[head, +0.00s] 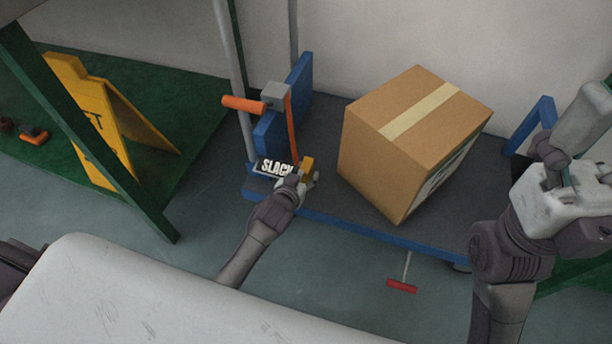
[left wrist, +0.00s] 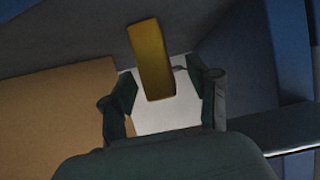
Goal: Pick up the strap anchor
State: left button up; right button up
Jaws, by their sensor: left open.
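The strap anchor appears to be the small yellow block (head: 307,168) at the front edge of the blue-framed cart, beside the black SLACK label (head: 275,168). My left gripper (head: 300,183) is right at it, its fingers small and partly hard to make out in the head view. In the left wrist view the yellow block (left wrist: 152,58) stands between the two open fingers of my left gripper (left wrist: 163,95), with a gap on each side. I cannot tell whether either finger touches it. My right arm shows at the right, but its fingertips do not.
A large cardboard box (head: 405,150) sits tilted on the cart (head: 325,205), right of the anchor. An orange handle (head: 245,104) and orange strap (head: 291,130) are above the label. A yellow floor sign (head: 90,125) stands left, beyond a green post (head: 100,150). A red T-handle (head: 402,286) is in front.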

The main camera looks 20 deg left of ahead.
pick_arm(q)
jog(key=shift+b+x, duration=0.7)
jog(key=shift+x, duration=0.85)
jog(key=shift+d, duration=0.1)
grip_shut()
